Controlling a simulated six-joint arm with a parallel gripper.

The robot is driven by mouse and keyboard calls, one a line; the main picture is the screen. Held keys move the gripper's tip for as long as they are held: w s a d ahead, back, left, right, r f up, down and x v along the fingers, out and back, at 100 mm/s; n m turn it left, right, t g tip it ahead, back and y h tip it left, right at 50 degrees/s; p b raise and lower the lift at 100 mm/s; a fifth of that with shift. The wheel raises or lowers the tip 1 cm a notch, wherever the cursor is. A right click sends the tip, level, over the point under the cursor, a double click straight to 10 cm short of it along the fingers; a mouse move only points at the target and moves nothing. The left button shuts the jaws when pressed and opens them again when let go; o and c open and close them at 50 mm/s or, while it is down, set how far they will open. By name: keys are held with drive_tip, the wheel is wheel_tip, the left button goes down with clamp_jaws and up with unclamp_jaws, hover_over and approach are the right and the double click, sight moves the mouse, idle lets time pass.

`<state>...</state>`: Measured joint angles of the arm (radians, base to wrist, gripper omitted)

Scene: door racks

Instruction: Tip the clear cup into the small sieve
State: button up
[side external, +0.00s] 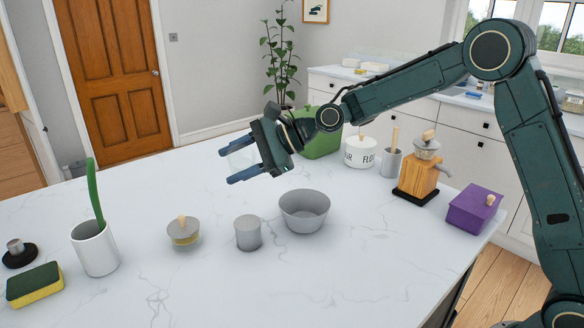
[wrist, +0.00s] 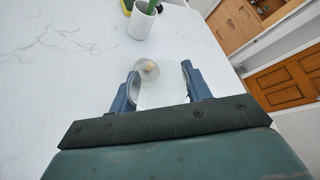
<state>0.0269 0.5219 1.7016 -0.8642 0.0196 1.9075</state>
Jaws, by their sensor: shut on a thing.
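My gripper (side external: 227,165) is shut on the clear cup (side external: 243,157), high above the white counter. The cup is faint and see-through, so its tilt and contents cannot be told. In the wrist view the cup (wrist: 162,95) shows as a pale shape between my two blue fingers (wrist: 160,72). A small grey round container (side external: 248,232) stands upright on the counter, below my gripper; it seems to be the small sieve, though no mesh can be made out. A wider grey bowl (side external: 304,212) stands just to its right.
Farther left are a white pot (side external: 95,250) with a green handle and a sponge (side external: 34,285). A flour canister (side external: 360,152), wooden grinder (side external: 418,175) and purple box (side external: 474,209) stand right. The front counter is clear.

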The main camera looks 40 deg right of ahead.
sight(247, 154)
drive_tip(key=shift+w+d+r+m+g, duration=0.2)
drive_tip(key=shift+m+g, duration=0.3)
drive_tip(key=shift+m, duration=0.2)
drive_tip(key=shift+w+d+r+m+g+y, duration=0.1)
drive_tip(key=shift+w+m+g+y, duration=0.2)
drive_tip(key=shift+m+g+y, duration=0.35)
drive_tip(key=shift+w+d+r+m+g+y, duration=0.1)
drive_tip(key=shift+w+m+g+y, duration=0.2)
drive_tip(key=shift+m, duration=0.55)
drive_tip(key=shift+d+f, duration=0.1)
drive_tip(key=shift+d, duration=0.1)
drive_tip(key=shift+s+d+f+m+t+h, duration=0.1)
drive_tip(key=shift+d+f+m+t+h, duration=0.1)
drive_tip(key=shift+d+m+t, duration=0.2)
drive_tip(key=shift+d+f+m+t+h, duration=0.15)
drive_tip(key=shift+d+m+t, duration=0.1)
drive_tip(key=shift+d+m, duration=0.15)
drive_tip(key=s+d+f+m+t+h, duration=0.3)
drive_tip(key=s+d+f+m+h, duration=0.1)
drive_tip(key=d, duration=0.3)
drive_tip(key=s+d+f+m+t+h, duration=0.3)
drive_tip(key=s+d+f+m+h, duration=0.1)
drive_tip(key=s+d, duration=0.3)
drive_tip(key=shift+d+f+m+t, duration=0.4)
drive_tip(key=shift+d+m, duration=0.2)
drive_tip(key=shift+d, duration=0.2)
